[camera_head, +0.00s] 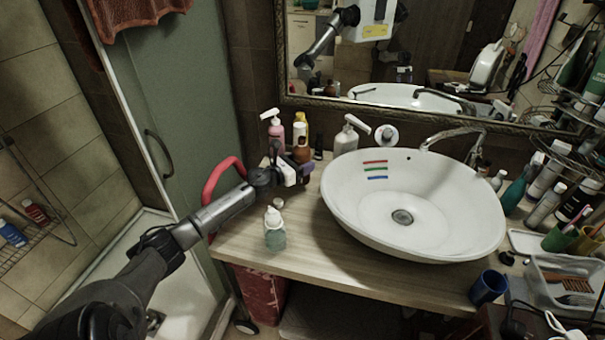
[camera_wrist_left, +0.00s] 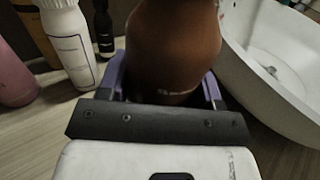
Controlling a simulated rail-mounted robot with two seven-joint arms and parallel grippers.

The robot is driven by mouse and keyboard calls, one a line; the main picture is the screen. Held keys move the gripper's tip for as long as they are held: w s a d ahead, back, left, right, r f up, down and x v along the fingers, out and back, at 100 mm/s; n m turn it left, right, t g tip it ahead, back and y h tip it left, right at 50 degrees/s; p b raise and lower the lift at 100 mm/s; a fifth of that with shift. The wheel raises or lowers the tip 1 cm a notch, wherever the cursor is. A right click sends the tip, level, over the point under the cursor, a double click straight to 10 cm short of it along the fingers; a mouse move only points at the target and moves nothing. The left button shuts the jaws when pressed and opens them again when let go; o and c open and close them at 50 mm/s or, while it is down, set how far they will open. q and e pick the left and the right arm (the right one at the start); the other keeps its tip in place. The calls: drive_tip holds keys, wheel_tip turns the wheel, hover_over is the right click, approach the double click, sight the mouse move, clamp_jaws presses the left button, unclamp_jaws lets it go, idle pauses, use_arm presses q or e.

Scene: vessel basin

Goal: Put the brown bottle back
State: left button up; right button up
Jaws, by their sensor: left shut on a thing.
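The brown bottle (camera_head: 303,151) is in the head view at the left of the basin, among the other bottles. My left gripper (camera_head: 300,165) is shut on it, with its purple fingers on either side. In the left wrist view the brown bottle (camera_wrist_left: 172,45) fills the upper middle, between the gripper's fingers (camera_wrist_left: 165,85). Its base is hidden by the gripper, so I cannot tell whether it touches the counter. My right gripper is in neither view.
A pink pump bottle (camera_head: 275,131), a yellow bottle (camera_head: 301,124) and a white pump bottle (camera_head: 346,139) stand nearby. The white basin (camera_head: 440,215) is to the right. A clear teal bottle (camera_head: 275,235) stands at the counter's front left. The wooden counter (camera_head: 305,235) in front is mostly clear.

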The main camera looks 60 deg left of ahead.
use_arm(q)
drive_tip(key=shift+d+f+b, duration=0.1)
drive_tip(key=shift+f+b, duration=0.4)
drive_tip(key=shift+f, duration=1.35)
drive_tip(key=shift+f, duration=0.2)
drive_tip(key=o, duration=1)
drive_tip(key=shift+o, duration=0.2)
drive_tip(key=shift+r, duration=0.15)
drive_tip(key=shift+r, duration=0.1)
drive_tip(key=s, duration=0.7)
drive_tip(key=s+d, duration=0.1)
drive_tip(key=s, duration=0.2)
drive_tip(key=shift+s, duration=0.15)
drive_tip(key=shift+s+p, duration=0.3)
drive_tip(key=shift+s, duration=0.5)
